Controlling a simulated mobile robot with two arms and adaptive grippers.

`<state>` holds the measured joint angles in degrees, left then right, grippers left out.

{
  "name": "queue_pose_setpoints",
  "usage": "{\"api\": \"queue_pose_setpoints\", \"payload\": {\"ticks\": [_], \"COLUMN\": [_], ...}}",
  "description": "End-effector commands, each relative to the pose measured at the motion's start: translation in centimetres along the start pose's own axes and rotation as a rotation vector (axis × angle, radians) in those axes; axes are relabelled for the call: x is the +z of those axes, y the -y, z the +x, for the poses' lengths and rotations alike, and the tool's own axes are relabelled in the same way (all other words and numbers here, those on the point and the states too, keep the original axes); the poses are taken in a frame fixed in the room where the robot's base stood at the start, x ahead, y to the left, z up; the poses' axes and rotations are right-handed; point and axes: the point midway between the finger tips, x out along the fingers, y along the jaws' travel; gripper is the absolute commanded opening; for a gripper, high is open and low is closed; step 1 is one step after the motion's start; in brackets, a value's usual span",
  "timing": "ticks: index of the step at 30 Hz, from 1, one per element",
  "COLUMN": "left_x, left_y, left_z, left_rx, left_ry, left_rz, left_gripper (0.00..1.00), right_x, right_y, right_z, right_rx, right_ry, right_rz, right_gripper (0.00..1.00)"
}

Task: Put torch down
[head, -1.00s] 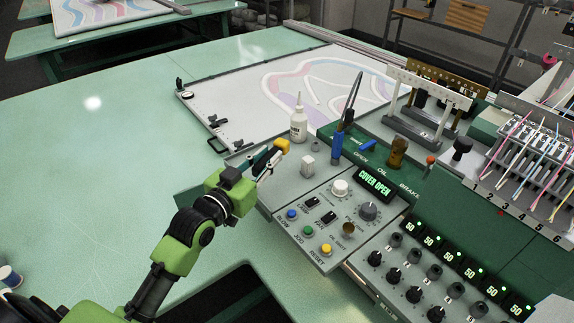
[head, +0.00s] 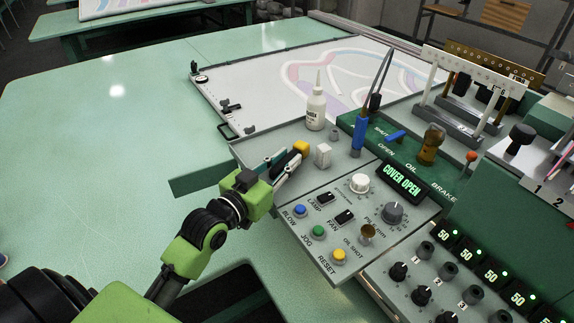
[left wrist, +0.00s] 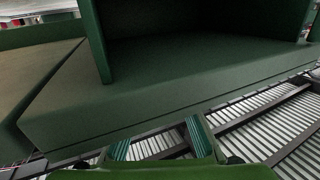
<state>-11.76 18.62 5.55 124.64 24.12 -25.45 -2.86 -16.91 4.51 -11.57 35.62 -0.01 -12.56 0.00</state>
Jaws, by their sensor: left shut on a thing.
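A small torch with a yellow head (head: 301,147) and a dark body is held in my left gripper (head: 286,159) in the head view. The gripper is shut on it. In the left wrist view the finger pads (left wrist: 160,147) show at the bottom, and the torch cannot be made out there. My right gripper is not in view.
A white bottle (head: 316,108) stands behind the torch. Blue-handled tweezers (head: 358,136) stand upright to the right. Knobs and coloured buttons (head: 318,230) cover the panel's front. A framed tufted cloth (head: 270,95) lies behind. The green table (head: 110,150) at left is largely clear.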

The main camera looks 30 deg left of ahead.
Motion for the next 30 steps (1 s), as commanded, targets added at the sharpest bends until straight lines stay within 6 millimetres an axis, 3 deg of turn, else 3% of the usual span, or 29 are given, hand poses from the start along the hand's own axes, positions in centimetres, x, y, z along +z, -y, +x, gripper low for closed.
{"api": "queue_pose_setpoints", "payload": {"ticks": [9, 10, 12, 24, 30], "left_x": [0.3, 0.4, 0.3, -0.2, 0.3], "left_y": [0.0, 0.0, 0.0, 0.0, 0.0], "left_z": [0.0, 0.0, 0.0, 0.0, -2.6], "left_rx": [0.0, 0.0, 0.0, 0.0, 0.0], "left_ry": [0.003, 0.004, 0.003, 0.002, 0.005], "left_rz": [0.0, 0.0, 0.0, 0.0, 0.002], "left_gripper": [0.0, 0.23, 0.37, 0.37, 0.37], "right_x": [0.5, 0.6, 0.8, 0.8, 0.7], "right_y": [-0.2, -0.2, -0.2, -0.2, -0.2], "right_z": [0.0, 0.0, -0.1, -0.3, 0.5], "right_rx": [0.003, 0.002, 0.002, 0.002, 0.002], "right_ry": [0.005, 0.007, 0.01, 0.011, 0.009], "right_rz": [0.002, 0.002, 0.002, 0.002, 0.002], "right_gripper": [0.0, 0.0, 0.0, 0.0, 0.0]}}
